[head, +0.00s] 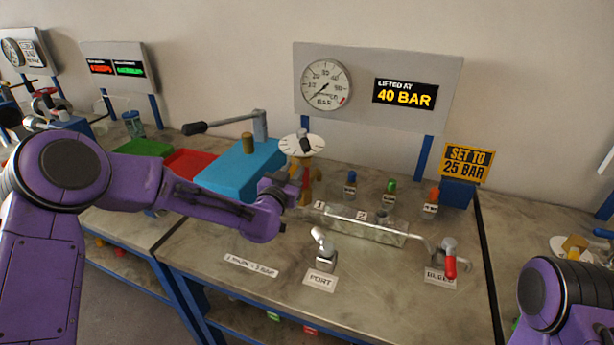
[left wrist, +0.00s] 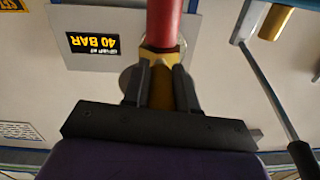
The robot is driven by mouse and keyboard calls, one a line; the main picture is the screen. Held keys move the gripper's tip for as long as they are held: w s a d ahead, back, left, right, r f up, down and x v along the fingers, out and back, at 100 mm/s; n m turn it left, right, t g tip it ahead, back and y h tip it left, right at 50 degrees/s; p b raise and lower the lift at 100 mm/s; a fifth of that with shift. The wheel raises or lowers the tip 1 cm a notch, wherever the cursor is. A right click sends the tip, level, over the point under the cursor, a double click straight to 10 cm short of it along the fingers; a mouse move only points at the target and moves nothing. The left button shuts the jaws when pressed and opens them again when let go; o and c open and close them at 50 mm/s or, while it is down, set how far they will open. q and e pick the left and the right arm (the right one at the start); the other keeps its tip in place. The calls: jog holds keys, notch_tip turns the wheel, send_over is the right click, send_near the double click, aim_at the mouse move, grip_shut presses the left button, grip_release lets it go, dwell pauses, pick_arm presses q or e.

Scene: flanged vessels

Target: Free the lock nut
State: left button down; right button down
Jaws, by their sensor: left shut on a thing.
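A relief valve (head: 304,176) with a white dial disc (head: 301,145) on top stands behind the bench's clear block. In the left wrist view, which is upside down, its red body (left wrist: 165,20) meets a brass hex lock nut (left wrist: 160,58). My left gripper (head: 288,190) reaches it from the left. In the left wrist view the gripper's two dark fingers (left wrist: 162,78) are closed on the brass, one on each side. The fingers and my arm hide part of the nut in the head view. My right gripper is out of view; only its purple arm shows at lower right.
A panel gauge (head: 326,84) and a display reading "LIFTED AT 40 BAR" (head: 405,94) stand behind. A yellow sign (head: 467,162) reads "SET TO 25 BAR". A blue pump (head: 240,170) with a long lever is left. The port (head: 322,245) and red-handled bleed valve (head: 450,260) are in front.

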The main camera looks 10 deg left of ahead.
pick_arm(q)
jog(key=h, duration=0.1)
jog(key=a+m+h+b, duration=0.1)
jog(key=shift+w+m+g+h, duration=0.1)
jog(key=shift+m+g+h, duration=0.2)
jog(key=shift+a+m+h+b, duration=0.25)
jog(key=shift+m+h+b, duration=0.1)
jog(key=shift+h, duration=0.25)
jog(key=shift+d+r, duration=0.1)
jog(key=shift+r, duration=0.05)
jog(key=shift+w, duration=0.1)
jog(key=c, duration=0.9)
grip_release()
